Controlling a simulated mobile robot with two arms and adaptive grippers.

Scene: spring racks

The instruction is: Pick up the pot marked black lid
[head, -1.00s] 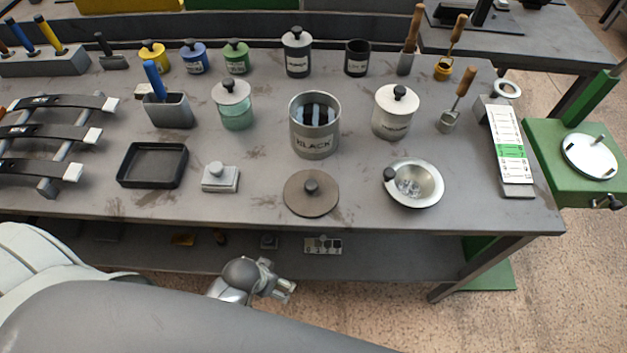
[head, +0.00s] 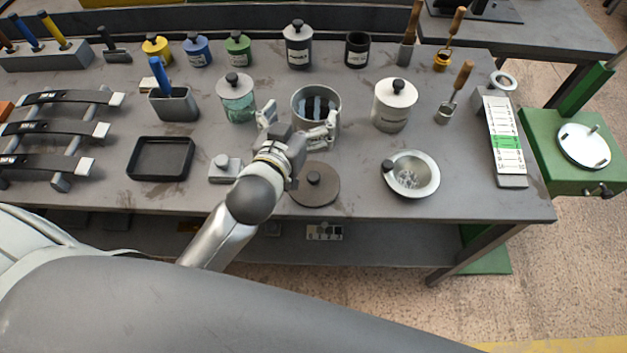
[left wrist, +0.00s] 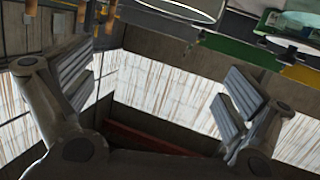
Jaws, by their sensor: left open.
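The pot lid (head: 320,193), a flat brown disc with a black knob, lies on the bench in front of the open pot (head: 314,122). In the earlier head view this pot reads BLACK; my gripper now covers most of its label. Dark strips show inside the pot. My left gripper (head: 300,119) is open and empty, its fingers spread in front of the pot, behind and above the lid in the picture. My wrist crosses just left of the lid. The left wrist view shows the same open fingers (left wrist: 155,88) with nothing between them. My right gripper is out of view.
A white lidded pot (head: 394,108) and a silver bowl (head: 430,165) stand to the right. A glass jar (head: 238,102), a small lidded box (head: 222,170) and a black tray (head: 160,158) are to the left. Bare bench lies between lid and bowl.

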